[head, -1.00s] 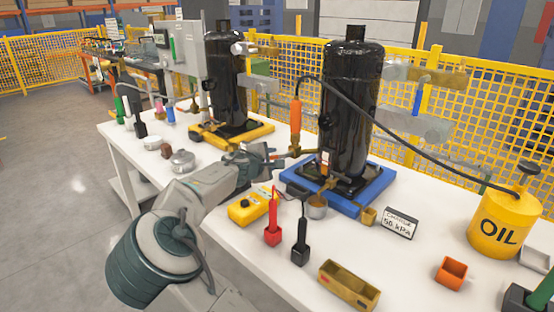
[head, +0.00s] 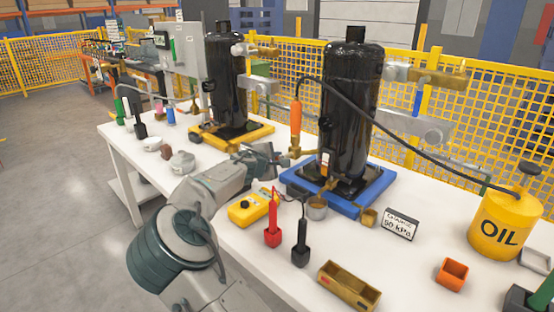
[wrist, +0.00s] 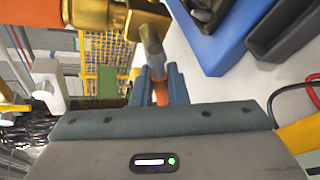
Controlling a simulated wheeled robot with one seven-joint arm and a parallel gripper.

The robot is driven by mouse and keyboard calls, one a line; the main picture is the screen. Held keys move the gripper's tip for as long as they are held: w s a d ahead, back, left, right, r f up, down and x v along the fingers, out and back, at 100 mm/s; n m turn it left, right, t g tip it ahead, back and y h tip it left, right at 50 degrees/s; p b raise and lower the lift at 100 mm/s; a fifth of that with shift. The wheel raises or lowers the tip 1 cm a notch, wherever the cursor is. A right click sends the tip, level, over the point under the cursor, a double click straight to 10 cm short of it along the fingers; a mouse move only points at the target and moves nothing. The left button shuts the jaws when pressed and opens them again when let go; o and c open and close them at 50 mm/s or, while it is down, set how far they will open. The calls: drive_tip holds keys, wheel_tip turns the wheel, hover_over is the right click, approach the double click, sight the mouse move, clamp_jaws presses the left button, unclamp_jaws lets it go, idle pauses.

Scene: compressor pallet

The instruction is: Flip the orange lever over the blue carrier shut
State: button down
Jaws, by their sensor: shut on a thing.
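The orange lever (wrist: 160,92) shows in the wrist view as a short orange piece between my gripper's fingers. My gripper (wrist: 159,88) is shut on it, and the fingers hide most of it. A silver stem (wrist: 152,45) joins it to a brass valve body (wrist: 105,15). In the head view, my gripper (head: 283,159) is at the brass valve (head: 295,153), left of the black tank (head: 346,110). The tank stands on the blue carrier (head: 365,204). The lever is too small to make out there. The blue carrier also shows in the wrist view (wrist: 215,45).
An orange-sleeved hose (head: 296,115) rises from the valve and arcs right to the yellow oil can (head: 503,222). A yellow meter (head: 248,209) with red (head: 273,232) and black (head: 300,245) probes sits below my gripper. A second tank stands on a yellow carrier (head: 208,140) behind.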

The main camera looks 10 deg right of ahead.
drive_tip(key=shift+f+b, duration=0.1)
drive_tip(key=shift+b, duration=0.8)
drive_tip(key=m+t+b, duration=0.1)
drive_tip(key=b, duration=0.2)
drive_tip(key=shift+y, duration=0.3)
drive_tip(key=m+b, duration=0.1)
drive_tip(key=b, duration=0.2)
drive_tip(key=shift+w+r+t, duration=0.1)
drive_tip(key=shift+r+t, duration=0.25)
drive_tip(key=shift+t, duration=0.05)
drive_tip(key=shift+r+m+b, duration=0.3)
drive_tip(key=shift+b, duration=0.1)
drive_tip(key=c, duration=1.4)
unclamp_jaws()
drive_tip(key=shift+c, duration=0.2)
